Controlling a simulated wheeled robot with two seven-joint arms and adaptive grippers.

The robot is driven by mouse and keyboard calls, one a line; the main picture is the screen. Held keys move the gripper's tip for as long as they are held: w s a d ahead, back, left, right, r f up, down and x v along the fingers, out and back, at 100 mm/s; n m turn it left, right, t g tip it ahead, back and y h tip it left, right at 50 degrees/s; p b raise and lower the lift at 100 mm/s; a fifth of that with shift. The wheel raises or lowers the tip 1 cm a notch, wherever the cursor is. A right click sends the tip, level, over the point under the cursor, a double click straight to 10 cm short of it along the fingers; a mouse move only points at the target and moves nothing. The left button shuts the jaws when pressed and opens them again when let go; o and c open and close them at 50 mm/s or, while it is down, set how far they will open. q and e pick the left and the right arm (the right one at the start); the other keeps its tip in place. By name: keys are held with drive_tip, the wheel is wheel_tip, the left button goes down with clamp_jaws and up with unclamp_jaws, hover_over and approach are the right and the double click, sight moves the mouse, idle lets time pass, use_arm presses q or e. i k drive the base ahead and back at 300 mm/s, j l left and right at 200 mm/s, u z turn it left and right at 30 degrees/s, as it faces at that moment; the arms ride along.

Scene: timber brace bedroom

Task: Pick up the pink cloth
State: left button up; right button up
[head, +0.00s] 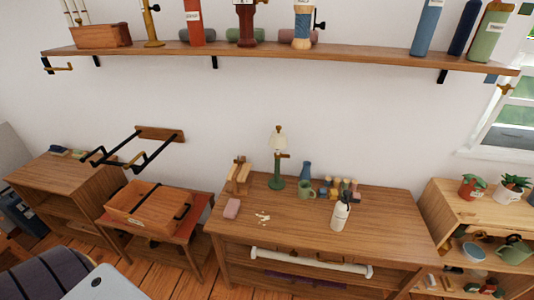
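A small pink folded piece that looks like the pink cloth (232,209) lies at the left front part of the wooden table (300,222) in the middle of the head view. Its top is uncovered and nothing rests on it. Small pale scraps (262,217) lie just to its right. Neither of my grippers shows in the head view.
A green lamp (276,180), a green mug (306,190), a white bottle (340,216) and several small jars stand on the table. A wooden box (148,206) sits on a lower table at left. A long shelf (270,53) hangs above.

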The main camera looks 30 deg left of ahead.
sight(231, 211)
drive_tip(key=u, duration=1.3)
